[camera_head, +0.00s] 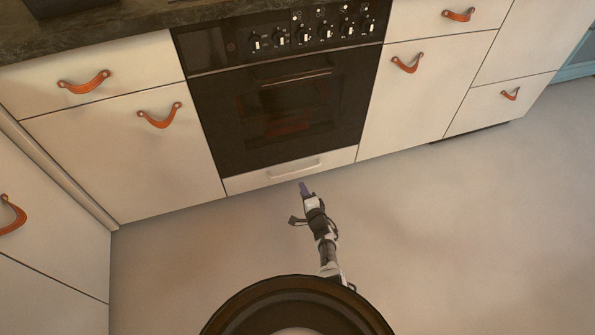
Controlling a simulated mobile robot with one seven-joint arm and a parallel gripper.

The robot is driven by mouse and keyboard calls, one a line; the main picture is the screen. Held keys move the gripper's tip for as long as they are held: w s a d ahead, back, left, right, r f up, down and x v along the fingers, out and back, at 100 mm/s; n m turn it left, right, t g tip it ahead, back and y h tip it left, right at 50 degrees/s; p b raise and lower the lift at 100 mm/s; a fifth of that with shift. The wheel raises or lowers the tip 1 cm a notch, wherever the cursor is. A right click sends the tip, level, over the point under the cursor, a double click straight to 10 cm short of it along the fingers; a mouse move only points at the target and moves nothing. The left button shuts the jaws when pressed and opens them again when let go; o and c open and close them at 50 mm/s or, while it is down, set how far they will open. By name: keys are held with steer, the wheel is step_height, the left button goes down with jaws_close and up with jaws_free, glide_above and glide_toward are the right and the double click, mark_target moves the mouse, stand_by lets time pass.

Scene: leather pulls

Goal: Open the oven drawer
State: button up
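The oven drawer (250,181) is the low cream panel under the black oven (285,110), with a pale bar handle (294,170) across its middle. The drawer front looks flush with the cabinets beside it, so it appears shut. My gripper (303,186) is at the end of my arm, low over the floor. It is just in front of the drawer and slightly below the handle in the picture. It appears apart from the handle. The fingers are too small to tell whether they are open or shut.
Cream cabinets with orange leather pulls (160,116) stand on both sides of the oven. The oven door has its own bar handle (292,76), with knobs (302,36) above. A left cabinet run (50,215) meets at a corner. The floor (450,220) to the right is clear.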

mark_target(296, 172)
steer(key=w+a+f+m+b, duration=0.1)
steer(key=w+f+b, duration=0.4)
steer(key=w+b, duration=0.6)
steer(key=shift+w+a+f+g+b, duration=0.15)
steer(key=shift+w+a+g+b, duration=0.2)
steer(key=shift+a, duration=0.3)
jaws_close()
